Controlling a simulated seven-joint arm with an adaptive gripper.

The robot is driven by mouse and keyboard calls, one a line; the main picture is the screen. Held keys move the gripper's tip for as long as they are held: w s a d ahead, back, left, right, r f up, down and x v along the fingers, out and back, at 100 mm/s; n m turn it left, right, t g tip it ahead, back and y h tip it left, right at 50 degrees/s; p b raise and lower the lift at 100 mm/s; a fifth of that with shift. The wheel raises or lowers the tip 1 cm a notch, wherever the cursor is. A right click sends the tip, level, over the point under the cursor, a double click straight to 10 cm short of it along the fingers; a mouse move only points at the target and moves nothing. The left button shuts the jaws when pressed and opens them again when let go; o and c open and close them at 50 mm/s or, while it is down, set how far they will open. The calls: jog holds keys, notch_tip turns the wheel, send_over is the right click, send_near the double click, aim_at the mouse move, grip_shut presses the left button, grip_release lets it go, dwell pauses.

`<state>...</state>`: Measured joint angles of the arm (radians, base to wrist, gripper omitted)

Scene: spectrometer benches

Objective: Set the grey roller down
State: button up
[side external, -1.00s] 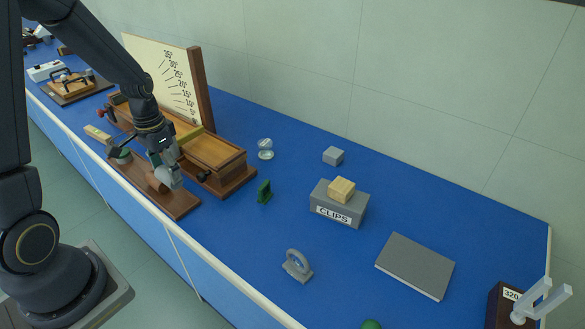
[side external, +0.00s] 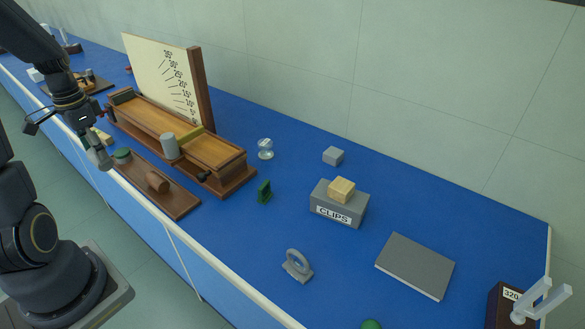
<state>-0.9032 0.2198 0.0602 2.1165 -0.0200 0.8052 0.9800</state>
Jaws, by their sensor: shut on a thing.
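My gripper (side external: 98,146) is at the left, above the front edge of the bench. It is shut on a small grey piece, the grey roller (side external: 104,159), seen partly between the fingertips. The roller hangs just left of a brown wooden board (side external: 182,203) and close to a green-topped round piece (side external: 122,155). Whether the roller touches anything below cannot be told. Another grey cylinder (side external: 169,147) stands upright by the long wooden trough (side external: 218,155).
A chart panel (side external: 165,80) stands behind the trough.

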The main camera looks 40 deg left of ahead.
jog(key=w+a+f, duration=0.8)
jog(key=w+f, duration=0.1)
jog(key=shift+w+a+f, duration=0.15)
jog(key=shift+w+a, duration=0.15)
jog(key=shift+a, duration=0.05)
jog(key=shift+w+a+f, duration=0.15)
jog(key=shift+f, duration=1.55)
jog(key=shift+f, duration=0.1)
jog(key=o, duration=1.2)
